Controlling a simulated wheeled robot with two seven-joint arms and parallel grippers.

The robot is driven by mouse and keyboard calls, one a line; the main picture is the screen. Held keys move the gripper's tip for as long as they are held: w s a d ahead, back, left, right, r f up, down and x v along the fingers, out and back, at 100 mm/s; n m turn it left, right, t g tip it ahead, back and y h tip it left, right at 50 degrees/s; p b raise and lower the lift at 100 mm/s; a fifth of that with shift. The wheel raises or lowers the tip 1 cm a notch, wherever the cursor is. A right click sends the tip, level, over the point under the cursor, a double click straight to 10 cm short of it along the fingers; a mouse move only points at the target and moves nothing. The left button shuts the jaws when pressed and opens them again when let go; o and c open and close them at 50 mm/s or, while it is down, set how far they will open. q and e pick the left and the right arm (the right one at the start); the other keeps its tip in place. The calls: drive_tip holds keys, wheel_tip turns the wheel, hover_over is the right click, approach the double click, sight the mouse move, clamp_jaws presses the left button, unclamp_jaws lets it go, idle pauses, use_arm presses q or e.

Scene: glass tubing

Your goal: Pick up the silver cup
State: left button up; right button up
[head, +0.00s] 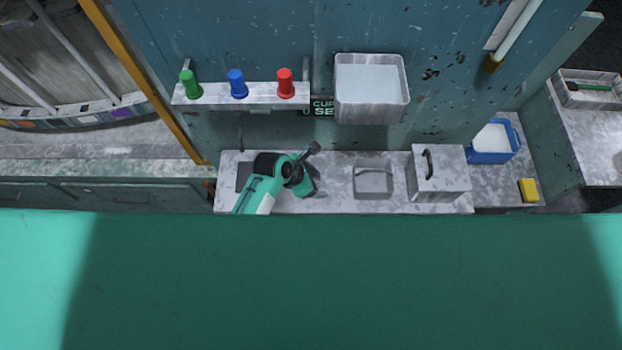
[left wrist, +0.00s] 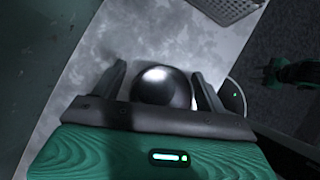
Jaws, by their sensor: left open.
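The silver cup (left wrist: 161,86) shows in the left wrist view as a shiny grey rounded shape between the two fingers of my left gripper (left wrist: 160,80). The fingers are spread, one on each side of it, and I see no clear contact. In the head view my left gripper (head: 312,170) is over the left part of the mottled grey counter (head: 335,190). There the gripper and arm hide most or all of the cup.
On the counter, right of my left gripper, are a grey basket (head: 373,182) and a grey box with a dark handle (head: 440,178). A blue bin (head: 492,145) and yellow sponge (head: 529,190) are farther right. Green, blue and red cups stand on the wall shelf (head: 212,97).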

use_arm(q)
drive_tip(key=c, duration=1.1)
